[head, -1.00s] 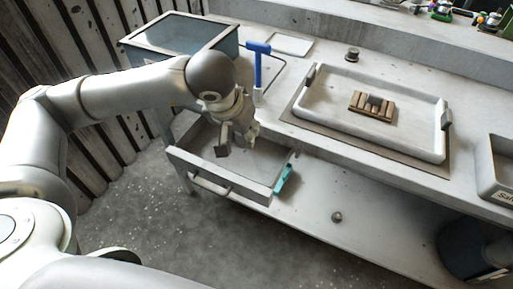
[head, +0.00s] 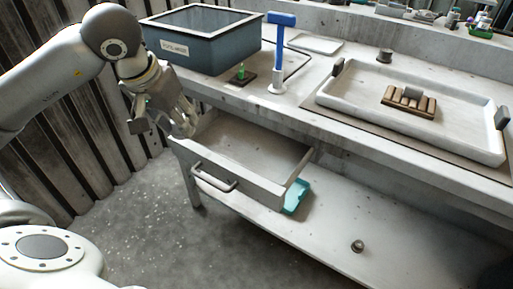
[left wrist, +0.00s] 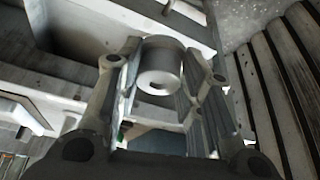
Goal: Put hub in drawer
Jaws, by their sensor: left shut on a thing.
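My left gripper (head: 178,118) is beside the left end of the pulled-out drawer (head: 262,187), at about the height of its rim. In the left wrist view, its two fingers are shut on a short grey cylinder (left wrist: 160,66) with a round pale end face, which looks like the hub. In the head view, the held piece is hidden by the fingers. The drawer is grey with a bar handle, and its visible floor is bare. My right gripper is not in view.
A blue-grey bin (head: 205,45), a green piece on a dark base (head: 241,74) and a blue-topped tool (head: 280,50) stand on the bench. A white tray (head: 330,100) holds wooden blocks. A teal tray (head: 297,197) and small round part (head: 357,246) lie below.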

